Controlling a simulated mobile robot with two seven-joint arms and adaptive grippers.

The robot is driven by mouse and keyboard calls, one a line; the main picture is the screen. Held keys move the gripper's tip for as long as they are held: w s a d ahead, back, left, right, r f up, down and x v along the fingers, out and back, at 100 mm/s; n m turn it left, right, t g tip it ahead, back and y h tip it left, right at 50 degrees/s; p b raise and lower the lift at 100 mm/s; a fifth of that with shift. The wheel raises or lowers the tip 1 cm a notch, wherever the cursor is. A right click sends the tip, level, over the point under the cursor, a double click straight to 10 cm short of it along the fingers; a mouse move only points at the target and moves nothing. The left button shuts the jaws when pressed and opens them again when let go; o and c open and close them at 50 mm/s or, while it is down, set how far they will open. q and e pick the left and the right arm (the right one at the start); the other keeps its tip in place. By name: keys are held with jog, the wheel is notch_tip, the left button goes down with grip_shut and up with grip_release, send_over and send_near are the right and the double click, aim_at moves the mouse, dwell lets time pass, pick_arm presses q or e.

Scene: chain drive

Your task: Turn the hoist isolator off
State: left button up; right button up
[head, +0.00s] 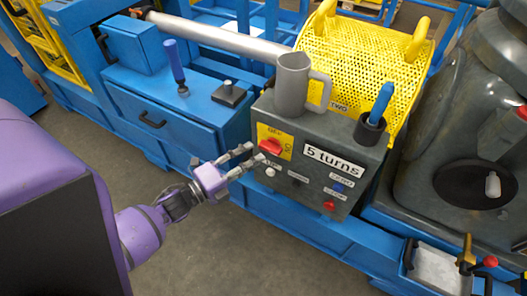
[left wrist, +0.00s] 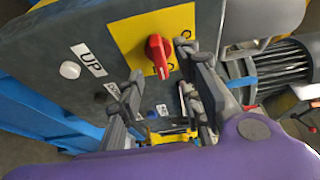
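The hoist isolator is a red rotary knob (head: 271,147) on a yellow plate (head: 286,139), on the front of a grey control box (head: 320,128). In the left wrist view the knob (left wrist: 158,54) is seen close up, with its grip running roughly up and down the picture. The plate's lettering is too small to read surely. My left gripper (head: 254,154) is open and empty, its fingers reaching toward the box just left of the knob. In the left wrist view the knob shows between the fingertips; I cannot tell whether they touch it. My right gripper is not in view.
A grey mug (head: 291,84) and a blue-handled tool in a dark cup (head: 370,129) stand on the box. Below the knob are a white button (head: 270,172), labels and a red button (head: 330,206). Blue cabinets lie left, a yellow perforated guard behind, a large grey container right.

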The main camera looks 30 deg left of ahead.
aim_at(266, 151)
pick_arm(q)
jog(key=x, duration=0.5)
grip_shut()
